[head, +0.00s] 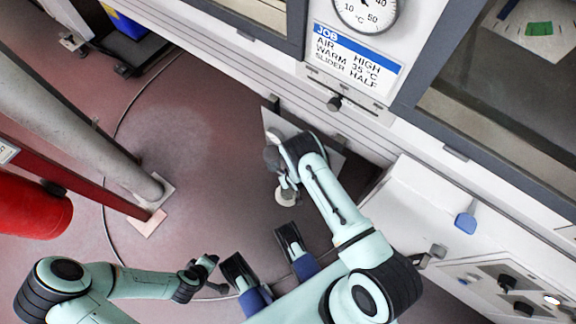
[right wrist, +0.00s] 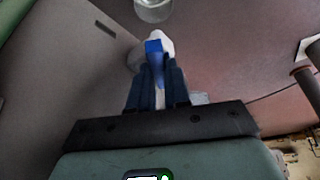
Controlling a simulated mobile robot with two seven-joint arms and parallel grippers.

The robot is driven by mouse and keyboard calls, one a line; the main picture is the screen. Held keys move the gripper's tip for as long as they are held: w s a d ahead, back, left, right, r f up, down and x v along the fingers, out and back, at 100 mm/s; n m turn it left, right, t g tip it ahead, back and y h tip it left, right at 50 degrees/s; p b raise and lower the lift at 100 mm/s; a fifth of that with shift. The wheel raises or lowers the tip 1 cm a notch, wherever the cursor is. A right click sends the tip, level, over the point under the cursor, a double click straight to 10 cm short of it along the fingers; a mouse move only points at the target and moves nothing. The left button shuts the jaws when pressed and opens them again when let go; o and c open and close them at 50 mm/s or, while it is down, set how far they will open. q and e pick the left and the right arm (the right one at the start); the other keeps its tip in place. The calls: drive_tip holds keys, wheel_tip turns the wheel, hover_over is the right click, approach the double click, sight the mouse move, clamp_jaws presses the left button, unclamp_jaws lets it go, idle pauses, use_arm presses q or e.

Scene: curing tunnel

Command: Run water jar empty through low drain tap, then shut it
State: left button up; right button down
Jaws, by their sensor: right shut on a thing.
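In the right wrist view my right gripper (right wrist: 157,75) is shut on the blue lever (right wrist: 154,52) of the drain tap. The tap's pale body (right wrist: 165,45) shows behind the lever, partly hidden by the fingers. A clear rounded vessel (right wrist: 153,9), which looks like the water jar, is cut off by the top edge; its water level cannot be told. In the head view my right wrist hides the tap and jar. A small pale round thing (head: 286,197) shows just below that wrist. My left gripper (head: 208,264) is away from the tap, low over the floor, its jaws too small to read.
The tunnel wall carries a dial (head: 366,12), a job card (head: 354,58) and a slider knob (head: 334,104). A white cabinet with a blue tab (head: 466,220) stands at right. A grey pipe (head: 80,105) and red cylinder (head: 35,222) stand left. Open floor lies between.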

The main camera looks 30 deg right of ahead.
use_arm(q)
drive_tip(key=shift+w+a+f, duration=0.1)
drive_tip(key=shift+w, duration=0.1)
use_arm(e)
drive_tip(key=shift+n, duration=0.6)
drive_tip(key=shift+d+y, duration=0.1)
drive_tip(key=shift+y, duration=0.2)
drive_tip(key=c, duration=1.1)
unclamp_jaws()
use_arm(q)
drive_tip(key=shift+w, duration=0.1)
